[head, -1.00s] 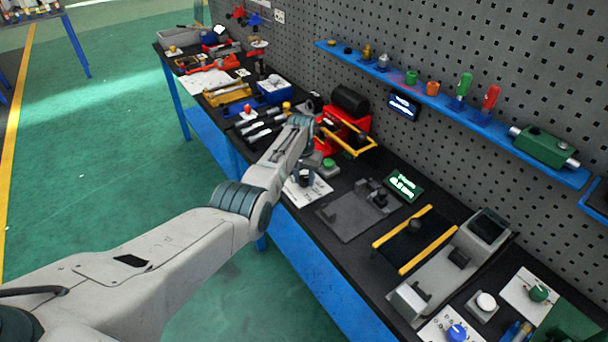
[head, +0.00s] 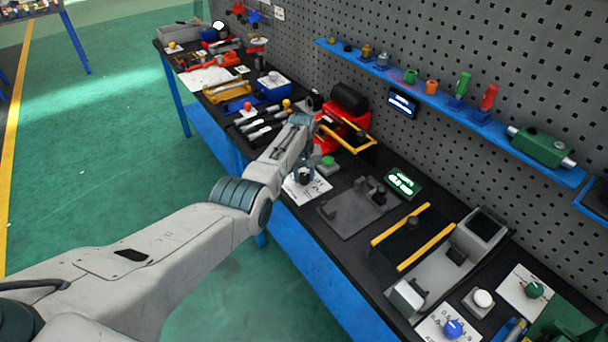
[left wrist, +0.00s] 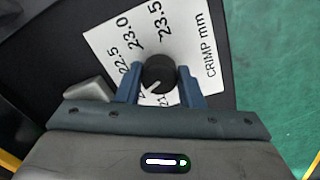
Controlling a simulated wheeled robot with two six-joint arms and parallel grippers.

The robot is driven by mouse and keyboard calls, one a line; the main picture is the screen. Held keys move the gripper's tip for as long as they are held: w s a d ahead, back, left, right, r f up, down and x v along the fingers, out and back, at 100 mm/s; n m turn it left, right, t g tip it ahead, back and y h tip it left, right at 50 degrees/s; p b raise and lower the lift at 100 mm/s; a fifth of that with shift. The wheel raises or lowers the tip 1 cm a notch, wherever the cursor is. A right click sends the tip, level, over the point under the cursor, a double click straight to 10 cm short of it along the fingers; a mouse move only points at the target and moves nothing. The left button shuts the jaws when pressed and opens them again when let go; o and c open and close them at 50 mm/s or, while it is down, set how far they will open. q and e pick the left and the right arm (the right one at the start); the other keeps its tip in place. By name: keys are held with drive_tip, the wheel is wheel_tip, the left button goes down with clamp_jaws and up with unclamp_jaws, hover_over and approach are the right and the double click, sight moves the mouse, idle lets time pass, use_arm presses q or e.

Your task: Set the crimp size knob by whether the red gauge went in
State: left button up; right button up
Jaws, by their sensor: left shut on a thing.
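My left gripper (left wrist: 160,84) is shut on the knob, one blue finger on each side. In the head view my left gripper (head: 308,160) is over the card, and the arm partly hides the spot. A red-handled gauge (head: 488,97) stands upright in a blue holder on the wall shelf, beside a green-handled one (head: 462,84). My right gripper is out of view.
A green push button (head: 328,161) is right beside the card. A lit green display (head: 402,183), its text too blurred to read, stands behind a grey plate fixture (head: 345,212). A red machine with yellow bars (head: 350,138) stands close behind my gripper.

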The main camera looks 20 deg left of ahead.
sight(303, 176)
use_arm(q)
drive_tip(key=shift+w+r, duration=0.1)
drive_tip(key=o, duration=1)
drive_tip(key=shift+r, duration=0.35)
wheel_tip(303, 176, up, 10)
drive_tip(key=b, duration=0.1)
drive_tip(key=shift+a, duration=0.2)
drive_tip(key=shift+s+f, duration=0.1)
drive_tip(key=shift+s, duration=0.1)
